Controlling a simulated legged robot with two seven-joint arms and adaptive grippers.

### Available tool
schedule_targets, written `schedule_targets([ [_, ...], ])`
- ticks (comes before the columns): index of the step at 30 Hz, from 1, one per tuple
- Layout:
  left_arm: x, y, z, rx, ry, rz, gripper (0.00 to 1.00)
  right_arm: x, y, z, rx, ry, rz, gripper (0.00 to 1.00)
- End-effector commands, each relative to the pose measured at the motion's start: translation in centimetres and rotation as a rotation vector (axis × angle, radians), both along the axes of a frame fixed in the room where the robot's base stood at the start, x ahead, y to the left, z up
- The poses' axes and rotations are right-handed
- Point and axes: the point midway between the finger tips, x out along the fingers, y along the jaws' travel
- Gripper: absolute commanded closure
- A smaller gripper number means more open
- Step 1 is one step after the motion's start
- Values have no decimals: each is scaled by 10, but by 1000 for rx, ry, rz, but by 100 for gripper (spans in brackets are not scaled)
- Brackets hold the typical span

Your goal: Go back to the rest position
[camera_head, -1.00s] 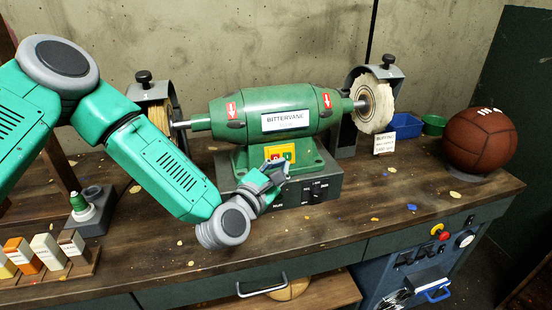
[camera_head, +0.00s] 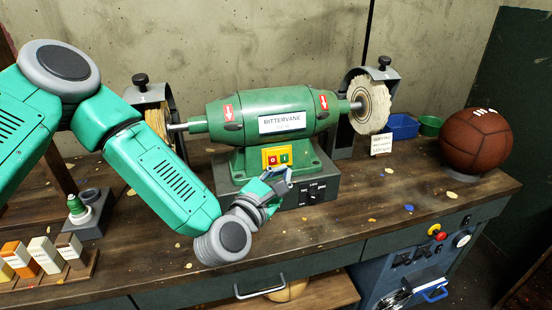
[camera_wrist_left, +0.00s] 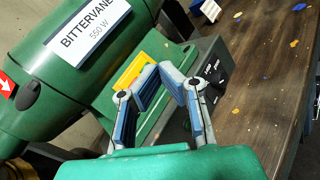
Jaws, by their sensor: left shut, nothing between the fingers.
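My left gripper (camera_head: 280,180) is in front of the green bench buffer (camera_head: 270,115), near its yellow switch plate (camera_head: 277,156). Its fingers are shut and hold nothing. In the left wrist view, the blue-padded fingers (camera_wrist_left: 164,74) lie over the grey base and yellow plate of the buffer; I cannot tell whether they touch it. My left arm comes in from the left and bends down across the bench. My right gripper is not in view.
The wooden bench (camera_head: 350,225) has a brown leather ball (camera_head: 476,141) at the right and blue (camera_head: 403,127) and green (camera_head: 430,126) bins behind. Small labelled blocks (camera_head: 45,254) and a thread spool (camera_head: 76,205) stand at the left. The front right of the bench is mostly clear.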

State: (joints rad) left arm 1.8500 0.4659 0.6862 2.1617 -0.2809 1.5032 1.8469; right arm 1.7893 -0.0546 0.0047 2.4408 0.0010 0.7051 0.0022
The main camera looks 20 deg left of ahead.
Motion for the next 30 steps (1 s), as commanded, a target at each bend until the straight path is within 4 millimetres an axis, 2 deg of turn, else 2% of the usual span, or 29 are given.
schedule_targets([
  [4, 0, 0, -1, 4, 2, -2, 100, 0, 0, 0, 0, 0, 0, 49],
  [6, -4, -3, -8, 43, 17, -17, 100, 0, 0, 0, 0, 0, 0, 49],
  [8, -12, -9, -24, 122, 46, -49, 100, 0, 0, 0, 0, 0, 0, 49],
  [11, -39, -21, -68, 360, 124, -157, 100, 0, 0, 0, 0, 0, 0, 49],
  [14, -83, -26, -127, 693, 212, -337, 100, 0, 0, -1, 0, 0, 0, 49],
  [16, -120, -22, -167, 936, 262, -495, 100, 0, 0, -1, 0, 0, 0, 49],
  [19, -177, -2, -215, 1267, 307, -758, 100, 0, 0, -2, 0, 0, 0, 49],
  [21, -218, 19, -242, 1477, 321, -965, 100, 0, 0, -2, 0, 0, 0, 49],
  [24, -271, 56, -265, 1717, 314, -1268, 100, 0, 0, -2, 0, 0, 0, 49],
  [27, -309, 89, -274, 1865, 286, -1529, 100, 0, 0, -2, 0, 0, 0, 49],
  [30, -333, 112, -276, 1941, 259, -1711, 100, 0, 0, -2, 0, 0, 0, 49],
])
